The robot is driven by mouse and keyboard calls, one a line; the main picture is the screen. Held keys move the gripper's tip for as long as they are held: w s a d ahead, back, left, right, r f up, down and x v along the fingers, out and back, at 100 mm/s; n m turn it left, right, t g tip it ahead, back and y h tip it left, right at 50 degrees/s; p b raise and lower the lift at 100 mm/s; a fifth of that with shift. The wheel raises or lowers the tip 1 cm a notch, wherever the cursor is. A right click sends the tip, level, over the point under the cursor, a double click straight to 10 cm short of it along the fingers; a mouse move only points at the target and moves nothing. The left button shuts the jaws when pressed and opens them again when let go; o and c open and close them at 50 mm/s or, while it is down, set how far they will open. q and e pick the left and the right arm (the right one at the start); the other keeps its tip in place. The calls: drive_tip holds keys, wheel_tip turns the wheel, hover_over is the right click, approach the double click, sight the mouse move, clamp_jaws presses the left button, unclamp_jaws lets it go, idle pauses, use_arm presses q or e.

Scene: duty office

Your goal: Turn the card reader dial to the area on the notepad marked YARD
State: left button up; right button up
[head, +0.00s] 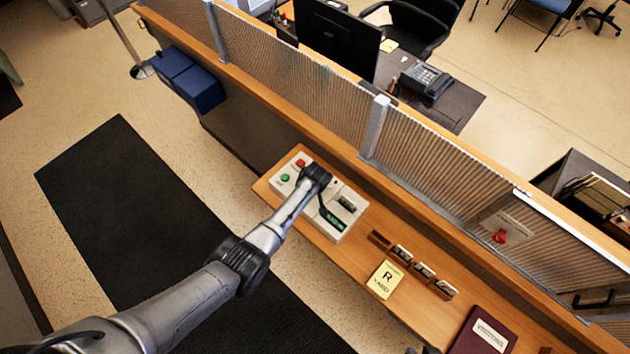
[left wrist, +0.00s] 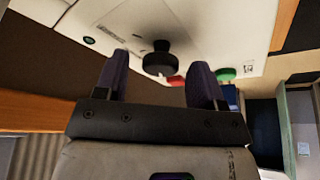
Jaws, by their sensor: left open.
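The card reader (head: 347,229) is a pale box on the wooden counter, with a red button, a green button and a lit green display. My left gripper (head: 318,181) is over its middle and hides the dial in the head view. In the left wrist view, the black dial (left wrist: 158,60) shows between the tips of my open left gripper (left wrist: 158,76). I cannot tell whether the fingers touch it, and its pointer setting is not readable. The yellow notepad (head: 386,280) lies right of the reader, with a large R and YARD below it. My right gripper is out of view.
Several small stamp-like items (head: 424,271) stand in a row beyond the notepad. A dark red book (head: 483,333) lies farther right on the counter (head: 352,262). A ribbed glass screen (head: 426,150) runs along the counter's back. Blue boxes (head: 187,78) are at upper left.

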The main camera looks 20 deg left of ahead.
use_arm(q)
drive_tip(key=shift+s+d+r+p, duration=0.1)
drive_tip(key=shift+s+r+p, duration=0.15)
drive_tip(key=shift+r, duration=0.4)
drive_tip(key=p+v, duration=0.1)
drive_tip(key=v, duration=1.1)
drive_tip(key=shift+s+d+r, duration=0.1)
drive_tip(key=shift+r, duration=0.05)
